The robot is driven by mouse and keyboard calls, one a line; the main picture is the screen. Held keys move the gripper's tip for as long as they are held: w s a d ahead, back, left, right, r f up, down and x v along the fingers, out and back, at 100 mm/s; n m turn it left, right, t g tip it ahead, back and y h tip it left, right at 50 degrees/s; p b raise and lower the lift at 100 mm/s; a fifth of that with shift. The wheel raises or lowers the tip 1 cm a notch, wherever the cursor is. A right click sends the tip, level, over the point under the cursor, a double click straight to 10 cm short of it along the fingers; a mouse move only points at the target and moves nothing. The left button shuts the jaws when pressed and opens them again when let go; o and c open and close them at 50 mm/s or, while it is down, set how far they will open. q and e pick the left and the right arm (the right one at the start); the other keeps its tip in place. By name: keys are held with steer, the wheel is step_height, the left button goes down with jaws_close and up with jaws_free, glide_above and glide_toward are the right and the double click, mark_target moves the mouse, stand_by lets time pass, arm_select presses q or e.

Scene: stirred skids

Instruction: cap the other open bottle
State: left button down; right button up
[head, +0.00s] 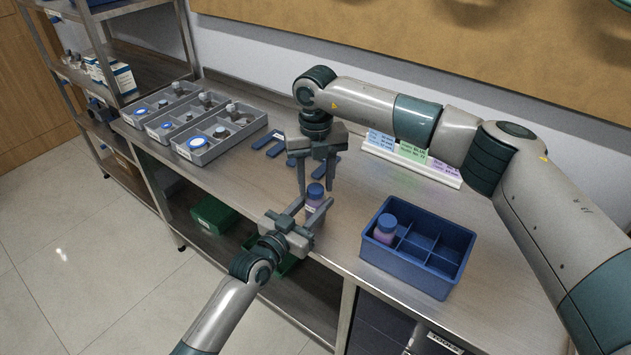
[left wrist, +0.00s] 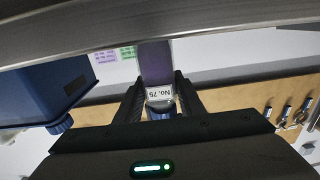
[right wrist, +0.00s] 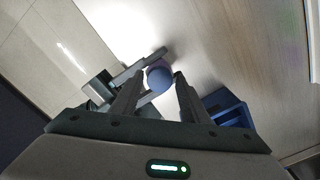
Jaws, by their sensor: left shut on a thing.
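A small bottle (head: 315,206) with purple contents and a white label stands upright in my left gripper (head: 312,212), which is shut on it over the bench. In the left wrist view its label (left wrist: 159,93) reads No. 75. A blue cap (head: 315,190) sits on its top; whether it is fully seated I cannot tell. My right gripper (head: 315,188) points down just above, its open fingers either side of the cap (right wrist: 159,79), with gaps visible in the right wrist view. A second bottle (head: 384,232) with a blue cap stands in the blue crate's left compartment.
The blue divided crate (head: 408,275) stands right of the bottle; its other visible compartments look empty. Grey trays (head: 200,157) with several parts stand at the left, with blue flat pieces (head: 270,140) beside them. A white card holder (head: 410,162) lies at the back.

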steer(key=shift+o, duration=0.3)
steer(key=shift+r, duration=2.25)
steer(key=shift+c, duration=0.5)
steer(key=n, duration=0.2)
steer(key=r+n, duration=0.1)
steer(key=n, duration=0.3)
steer(key=shift+r, duration=0.35)
steer(key=n, duration=0.2)
steer(key=r+n, duration=0.1)
steer(key=n, duration=0.3)
steer(key=shift+r+n, duration=0.3)
steer(key=shift+n, duration=0.1)
steer(key=shift+f, duration=0.1)
steer(key=shift+f, duration=3.95)
